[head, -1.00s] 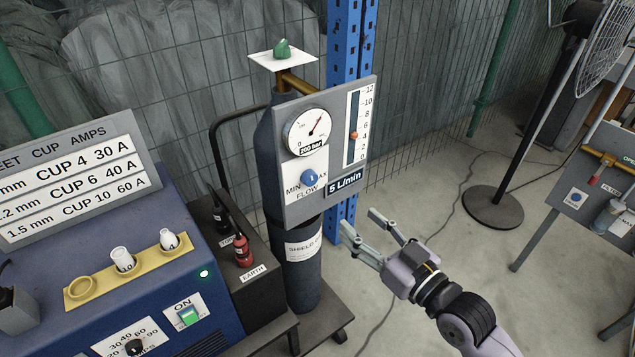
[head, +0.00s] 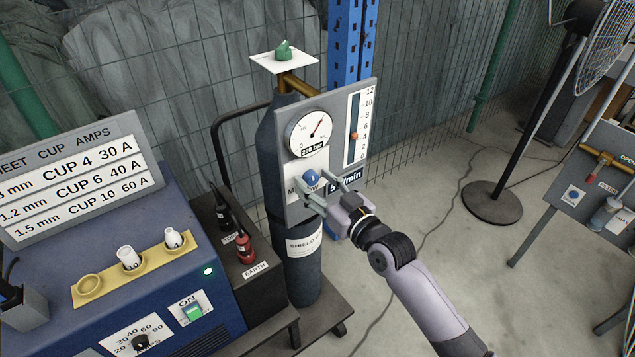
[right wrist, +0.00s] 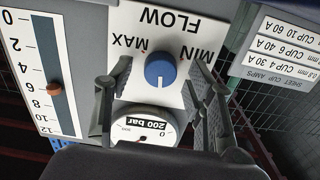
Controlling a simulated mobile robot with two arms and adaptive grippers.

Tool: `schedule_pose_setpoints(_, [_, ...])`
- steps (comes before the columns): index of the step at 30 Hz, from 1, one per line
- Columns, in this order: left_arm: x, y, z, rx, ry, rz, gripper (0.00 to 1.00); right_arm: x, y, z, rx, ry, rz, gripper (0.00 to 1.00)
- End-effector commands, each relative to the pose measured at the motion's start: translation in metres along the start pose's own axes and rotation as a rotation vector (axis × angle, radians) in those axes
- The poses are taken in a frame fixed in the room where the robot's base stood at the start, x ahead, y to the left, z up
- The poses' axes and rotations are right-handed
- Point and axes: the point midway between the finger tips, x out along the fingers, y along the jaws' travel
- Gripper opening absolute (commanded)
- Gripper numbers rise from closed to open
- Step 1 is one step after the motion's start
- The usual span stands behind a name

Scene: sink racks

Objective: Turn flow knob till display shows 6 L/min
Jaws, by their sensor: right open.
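The blue flow knob (head: 312,177) sits on the grey gauge panel (head: 297,209), low and left of the flow scale. Its white pointer line shows in the right wrist view (right wrist: 160,70). My right gripper (head: 322,190) is open, its two fingers at the panel around the knob; in the right wrist view (right wrist: 160,95) one finger is on each side, apart from the knob. My left gripper is not in view.
The pressure gauge (head: 310,134) reads 200 bar by its label. A blue welder (head: 60,265) with cups on a yellow strip stands at left. A fan (head: 492,205) and another panel (head: 560,230) stand at right; floor between is clear.

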Motion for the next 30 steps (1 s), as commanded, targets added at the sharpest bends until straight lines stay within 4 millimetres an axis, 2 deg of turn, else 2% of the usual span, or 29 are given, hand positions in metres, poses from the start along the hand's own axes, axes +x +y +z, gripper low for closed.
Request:
schedule_pose_setpoints(5, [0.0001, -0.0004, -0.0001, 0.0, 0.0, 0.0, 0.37, -0.0001, -0.0001, 0.0, 0.0, 0.0, 0.0, 0.49])
schedule_pose_setpoints(26, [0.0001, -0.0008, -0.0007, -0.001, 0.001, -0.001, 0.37, -0.0005, 0.0002, 0.0, 0.0, 0.0, 0.0, 0.02])
schedule_pose_setpoints(30, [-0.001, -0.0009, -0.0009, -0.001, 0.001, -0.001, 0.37, -0.0004, 0.0002, -0.0004, 0.021, 0.0, 0.0, 0.01])
